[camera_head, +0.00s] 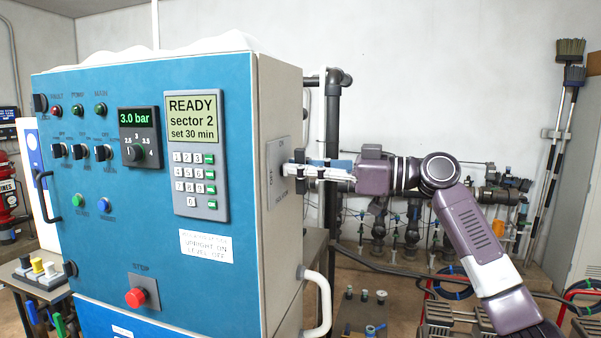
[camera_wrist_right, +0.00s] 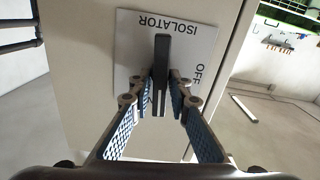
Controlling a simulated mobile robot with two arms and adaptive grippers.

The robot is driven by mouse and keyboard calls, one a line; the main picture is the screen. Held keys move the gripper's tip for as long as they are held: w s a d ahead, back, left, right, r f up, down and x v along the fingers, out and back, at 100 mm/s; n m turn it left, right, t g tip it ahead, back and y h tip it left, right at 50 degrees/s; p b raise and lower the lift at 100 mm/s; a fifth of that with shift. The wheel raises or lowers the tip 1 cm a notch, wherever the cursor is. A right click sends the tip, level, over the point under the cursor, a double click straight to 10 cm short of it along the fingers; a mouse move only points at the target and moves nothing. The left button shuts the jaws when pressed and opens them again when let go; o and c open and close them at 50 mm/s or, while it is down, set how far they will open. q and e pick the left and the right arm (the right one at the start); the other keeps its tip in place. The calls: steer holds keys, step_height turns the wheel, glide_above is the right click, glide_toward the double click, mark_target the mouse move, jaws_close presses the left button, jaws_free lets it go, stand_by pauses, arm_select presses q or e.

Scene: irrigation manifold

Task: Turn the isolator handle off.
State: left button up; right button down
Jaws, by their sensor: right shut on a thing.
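The isolator plate (camera_head: 277,178) is on the right side wall of the blue-fronted cabinet (camera_head: 150,190). In the right wrist view the white plate (camera_wrist_right: 128,48) shows upside down, with ISOLATOR and OFF readable and ON partly hidden. The black isolator handle (camera_wrist_right: 162,68) stands out from it and looks upright, along the plate's long direction. My right gripper (camera_wrist_right: 161,95) has its fingers on both sides of the handle and is shut on it. In the head view my right gripper (camera_head: 300,171) reaches the plate from the right. My left gripper is in neither view.
A white grab handle (camera_head: 320,300) sticks out low on the cabinet's right side. A dark vertical pipe (camera_head: 332,130) stands behind my right gripper. Pipes and valves (camera_head: 410,235) line the back wall. A label on the cabinet front (camera_head: 206,246) reads upright on, level off.

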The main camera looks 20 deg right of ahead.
steer(key=n+b, duration=0.2)
steer(key=n, duration=0.1)
steer(key=shift+s+a+f, duration=0.1)
steer(key=shift+f, duration=0.05)
steer(key=n+b, duration=0.2)
steer(key=n, duration=0.3)
steer(key=shift+s+b, duration=0.1)
steer(key=shift+b, duration=0.2)
steer(key=n, duration=0.2)
steer(key=n+b, duration=0.1)
steer(key=n, duration=0.1)
steer(key=shift+s+a+f, duration=0.1)
steer(key=shift+f, duration=0.1)
steer(key=shift+f+n+b, duration=0.15)
steer(key=shift+n+b, duration=0.6)
steer(key=shift+n, duration=1.45)
steer(key=c, duration=2)
jaws_free()
steer(key=shift+o, duration=0.2)
